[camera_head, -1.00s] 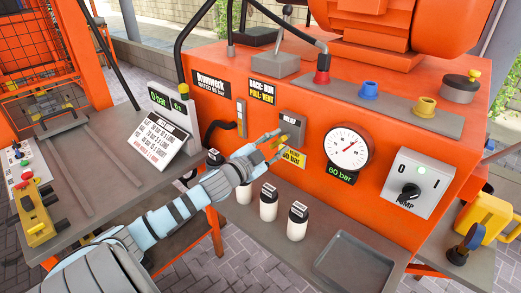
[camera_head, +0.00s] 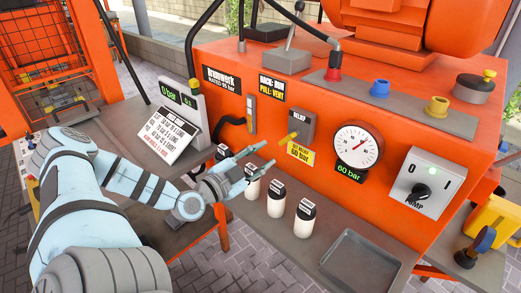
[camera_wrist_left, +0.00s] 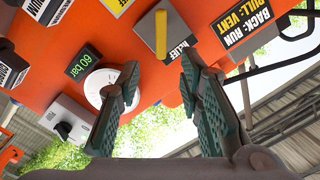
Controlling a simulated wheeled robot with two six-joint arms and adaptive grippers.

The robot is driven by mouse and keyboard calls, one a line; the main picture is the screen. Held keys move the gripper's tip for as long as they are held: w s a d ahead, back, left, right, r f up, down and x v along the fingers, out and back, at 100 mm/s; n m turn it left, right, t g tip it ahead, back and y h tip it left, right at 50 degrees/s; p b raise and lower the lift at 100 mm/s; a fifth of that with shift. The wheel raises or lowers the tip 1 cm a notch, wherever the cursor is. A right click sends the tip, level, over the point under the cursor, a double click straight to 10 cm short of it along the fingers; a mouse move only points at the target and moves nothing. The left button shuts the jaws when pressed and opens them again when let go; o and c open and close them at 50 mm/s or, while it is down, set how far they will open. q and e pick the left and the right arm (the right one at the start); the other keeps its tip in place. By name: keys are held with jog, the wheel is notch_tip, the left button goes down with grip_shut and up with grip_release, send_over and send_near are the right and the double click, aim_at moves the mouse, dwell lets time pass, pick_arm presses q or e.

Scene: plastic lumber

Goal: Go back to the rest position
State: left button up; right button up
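My left gripper (camera_head: 256,160) is in front of the orange machine, to the left of and a little below the relief box (camera_head: 301,127). Its two fingers are apart with nothing between them. In the left wrist view the open fingers (camera_wrist_left: 160,85) frame part of the machine's face, and the relief box's yellow lever (camera_wrist_left: 161,35) stands clear of them. In the head view that yellow lever (camera_head: 289,138) is also apart from the fingertips. My right gripper does not show in either view.
Several white bottles with black caps (camera_head: 276,200) stand on the grey shelf just below my left gripper. A grey tray (camera_head: 360,262) lies to their right. The gauge (camera_head: 357,146) and pump switch box (camera_head: 428,182) are farther right. A sign (camera_head: 167,137) stands left.

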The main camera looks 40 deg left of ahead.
pick_arm(q)
jog(key=shift+a, duration=0.1)
